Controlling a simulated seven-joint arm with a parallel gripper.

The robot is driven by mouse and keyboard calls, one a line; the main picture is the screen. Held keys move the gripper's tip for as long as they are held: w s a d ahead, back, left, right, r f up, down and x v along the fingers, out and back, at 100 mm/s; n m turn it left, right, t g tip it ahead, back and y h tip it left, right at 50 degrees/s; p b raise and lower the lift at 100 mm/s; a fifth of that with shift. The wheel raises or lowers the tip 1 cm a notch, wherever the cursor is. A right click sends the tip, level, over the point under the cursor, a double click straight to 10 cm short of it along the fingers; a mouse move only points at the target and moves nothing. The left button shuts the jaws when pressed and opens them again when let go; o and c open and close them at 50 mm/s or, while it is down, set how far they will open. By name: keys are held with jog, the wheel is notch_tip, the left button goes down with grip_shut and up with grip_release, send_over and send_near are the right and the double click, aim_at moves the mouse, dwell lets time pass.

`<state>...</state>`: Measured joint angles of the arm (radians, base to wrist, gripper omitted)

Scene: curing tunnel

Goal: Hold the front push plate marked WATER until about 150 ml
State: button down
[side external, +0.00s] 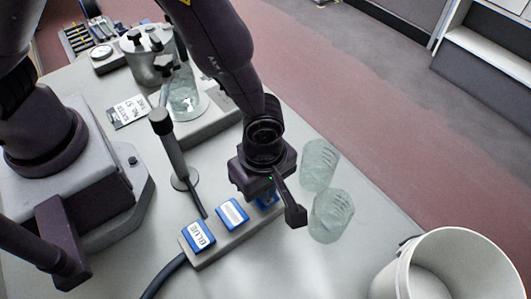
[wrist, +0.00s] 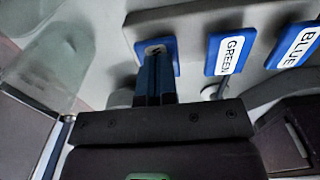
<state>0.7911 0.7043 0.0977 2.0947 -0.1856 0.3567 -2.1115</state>
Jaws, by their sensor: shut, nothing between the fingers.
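A grey strip bears blue push plates with white labels. In the side view, BLUE (side external: 198,235) is nearest, and the middle plate (side external: 232,213) reads GREEN in the wrist view (wrist: 230,53). The third plate (wrist: 141,49) is under my gripper (wrist: 156,58); its label is mostly hidden, so I cannot read WATER on it. My gripper, also in the side view (side external: 267,194), is shut and empty. Its fingertips are over this plate and seem to touch it; whether it is pressed in I cannot tell. A clear beaker (side external: 184,98) stands by the metal tank (side external: 150,58); its water level is not readable.
Two clear glasses, one farther (side external: 320,163) and one nearer (side external: 331,215), stand close to the right of my gripper. A white bucket (side external: 450,265) is at the lower right. A dark post (side external: 174,150) rises left of the strip. A lettered placard (side external: 128,111) lies farther back.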

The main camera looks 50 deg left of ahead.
notch_tip(320, 180, up, 13)
jog(key=shift+w+d, duration=0.15)
jog(key=shift+w, duration=0.15)
jog(key=shift+f, duration=0.1)
dwell(1.8)
jog(key=s+a+r+m+t, duration=0.2)
jog(key=s+a+r+m, duration=0.1)
jog(key=a+r+m, duration=0.5)
jog(key=s+a+r+m+t, duration=0.3)
jog(key=a+r+m, duration=0.5)
jog(key=a, duration=0.6)
jog(key=shift+s+a+r+m+t, duration=0.25)
jog(key=shift+s+m, duration=0.2)
jog(key=shift+m, duration=0.55)
